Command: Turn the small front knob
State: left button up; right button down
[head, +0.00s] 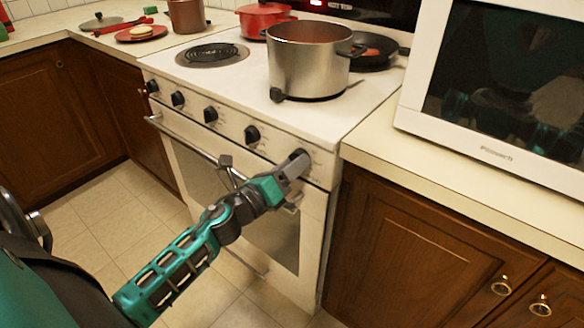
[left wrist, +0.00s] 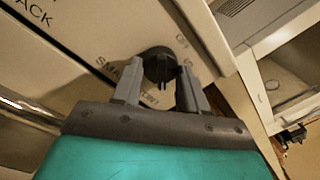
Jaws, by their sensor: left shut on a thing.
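The small front knob (left wrist: 158,62) is a round black knob on the stove's white front panel. In the left wrist view it sits between the two grey fingertips of my left gripper (left wrist: 158,88), with partly readable lettering beside it. In the head view my left gripper (head: 297,163) reaches the right end of the knob row and largely covers this knob. It is shut on the knob. My right gripper is not in view.
Several other black knobs, such as this one (head: 252,134), line the panel to the left. The oven handle (head: 185,138) runs below. A steel pot (head: 308,62) stands on the stove (head: 205,88). A white microwave (head: 490,140) stands on the right counter (head: 400,155).

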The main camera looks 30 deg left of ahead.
pick_arm(q)
jog(key=shift+m, duration=0.6)
jog(key=o, duration=1.1)
jog(key=shift+c, duration=0.2)
jog(key=shift+s, duration=0.1)
jog(key=shift+s+f, duration=0.1)
jog(key=shift+s, duration=0.2)
jog(key=s+a+b, duration=0.1)
jog(key=s+b, duration=0.1)
jog(key=s, duration=1)
jog(key=shift+a+f, duration=0.25)
jog(key=shift+a, duration=0.15)
